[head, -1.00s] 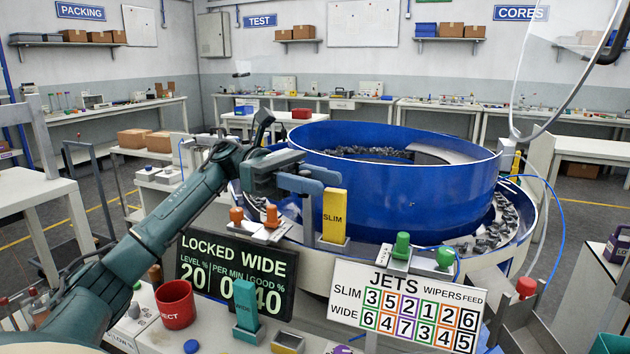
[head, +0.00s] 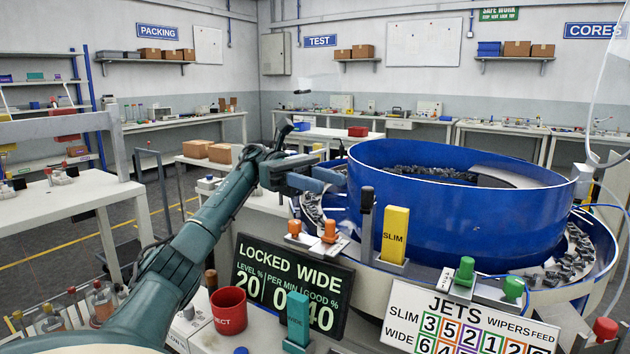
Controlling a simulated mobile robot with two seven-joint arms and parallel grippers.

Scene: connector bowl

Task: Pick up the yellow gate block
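The yellow gate block (head: 396,234), lettered SLIM, stands upright on a pale base at the front rim of the blue bowl (head: 450,215). Its faces are unobstructed and nothing grips it. My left gripper (head: 318,180) is up and to the left of the block, in front of the bowl's left side. Its two blue-grey fingers look apart, with nothing seen between them. My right gripper is not in view.
A dark post (head: 367,215) stands just left of the block. Orange knobs (head: 329,231) and green knobs (head: 466,269) flank it. A teal block (head: 297,318) and red cup (head: 229,310) stand in front, by the display board (head: 290,283).

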